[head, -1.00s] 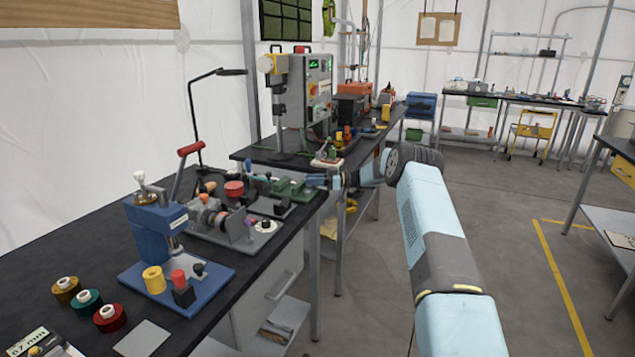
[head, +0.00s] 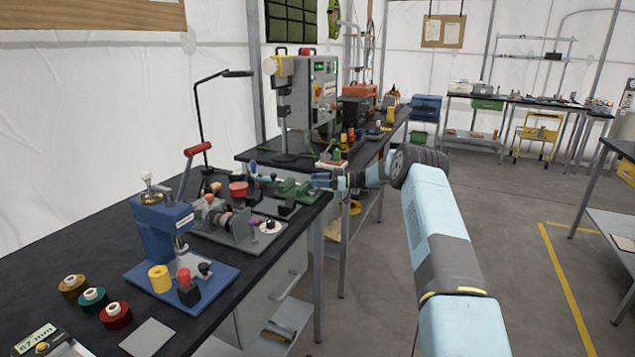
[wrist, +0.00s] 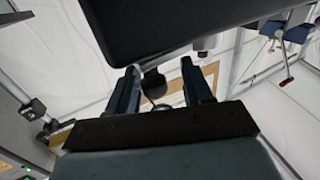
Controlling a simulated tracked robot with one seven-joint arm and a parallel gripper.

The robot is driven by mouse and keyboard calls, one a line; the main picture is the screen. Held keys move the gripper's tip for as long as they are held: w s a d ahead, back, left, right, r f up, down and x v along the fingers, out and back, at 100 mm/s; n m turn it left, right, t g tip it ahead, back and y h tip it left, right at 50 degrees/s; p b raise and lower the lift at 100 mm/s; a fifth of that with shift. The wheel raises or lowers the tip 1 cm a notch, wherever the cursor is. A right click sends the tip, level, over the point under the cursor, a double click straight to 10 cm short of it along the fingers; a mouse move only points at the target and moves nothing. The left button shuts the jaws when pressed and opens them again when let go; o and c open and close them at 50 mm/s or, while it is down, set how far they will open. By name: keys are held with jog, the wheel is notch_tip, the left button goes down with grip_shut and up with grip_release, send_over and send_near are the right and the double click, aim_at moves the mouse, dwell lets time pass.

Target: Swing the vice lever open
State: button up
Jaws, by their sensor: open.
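A small green vice (head: 297,188) sits near the right edge of the near black bench in the head view. A dark lever or handle by it is too small to make out clearly. My gripper (head: 318,180) is just right of the vice, at the bench edge; I cannot tell whether it touches. In the wrist view my gripper (wrist: 162,88) shows two dark fingers spread apart, with nothing clearly held. A dark rounded shape (wrist: 153,84) shows between the fingers; I cannot tell what it is. A large dark block fills the top of that view.
Left of the vice stand a grey fixture (head: 240,226), a red round part (head: 238,189) and a blue press (head: 163,230) with a red-handled lever. A black lamp (head: 202,120) rises behind. A second bench (head: 362,152) with a grey machine (head: 312,92) is beyond. The floor to the right is clear.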

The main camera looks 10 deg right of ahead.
jog(key=s+d, duration=0.2)
jog(key=d, duration=1.1)
jog(key=shift+s, duration=0.2)
jog(key=shift+f, duration=0.1)
